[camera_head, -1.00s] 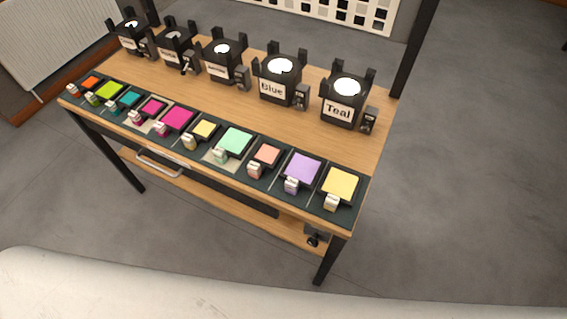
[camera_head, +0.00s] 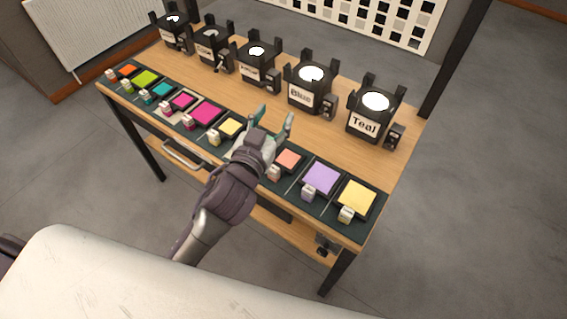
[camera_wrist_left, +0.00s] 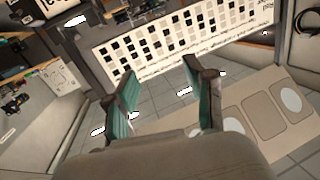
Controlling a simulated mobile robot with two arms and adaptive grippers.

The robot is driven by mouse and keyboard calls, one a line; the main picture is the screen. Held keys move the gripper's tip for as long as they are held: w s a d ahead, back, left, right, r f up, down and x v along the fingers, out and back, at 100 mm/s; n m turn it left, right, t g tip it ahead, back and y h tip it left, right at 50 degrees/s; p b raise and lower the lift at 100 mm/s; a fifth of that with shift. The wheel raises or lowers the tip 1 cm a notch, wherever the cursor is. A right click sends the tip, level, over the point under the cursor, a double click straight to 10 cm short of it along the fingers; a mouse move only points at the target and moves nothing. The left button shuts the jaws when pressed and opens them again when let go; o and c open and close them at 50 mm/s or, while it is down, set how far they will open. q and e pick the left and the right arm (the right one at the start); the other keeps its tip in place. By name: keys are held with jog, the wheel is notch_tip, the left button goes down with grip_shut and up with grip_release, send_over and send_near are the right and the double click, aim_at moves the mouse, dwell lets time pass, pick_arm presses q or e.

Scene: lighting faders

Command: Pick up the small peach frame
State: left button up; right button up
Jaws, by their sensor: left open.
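The small peach frame (camera_head: 289,160) lies on the dark strip along the table's front edge, between the mint frame's spot and a purple frame (camera_head: 321,178). A small pale peach block (camera_head: 274,172) is at its front. My left gripper (camera_head: 275,120) is open and empty, above the strip just left of the peach frame, and its arm covers most of the mint frame. In the left wrist view my left gripper (camera_wrist_left: 165,95) shows two spread teal-padded fingers with nothing between them. The peach frame cannot be made out there. My right gripper is not in view.
A yellow frame (camera_head: 357,197) lies at the right end of the strip. Black lamp holders labelled Blue (camera_head: 309,88) and Teal (camera_head: 373,108) stand behind on the wooden table (camera_head: 222,97). Several other coloured frames lie to the left.

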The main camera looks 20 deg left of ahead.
pick_arm(q)
jog(key=s+d+r+m+g+h, duration=0.2)
jog(key=d+r+m+h, duration=1.15)
jog(key=d+h, duration=0.2)
jog(key=s+d+f+m+g+h, duration=0.2)
jog(key=s+d+m+g+h, duration=0.15)
jog(key=d+m+g, duration=0.55)
jog(key=n+g+y, duration=0.2)
jog(key=g+y, duration=0.4)
jog(key=y, duration=1.5)
send_over(273, 168)
notch_tip(273, 168, down, 18)
jog(key=f, duration=0.5)
jog(key=f+p, duration=0.1)
jog(key=f, duration=0.2)
jog(key=shift+d+f, duration=0.1)
jog(key=shift+d, duration=0.2)
jog(key=shift+a+f+p, duration=0.15)
jog(key=shift+f+p, duration=0.2)
jog(key=shift+f, duration=1)
jog(key=shift+a+f+p, duration=0.1)
jog(key=shift+f+p, duration=0.25)
jog(key=shift+f, duration=1)
grip_shut()
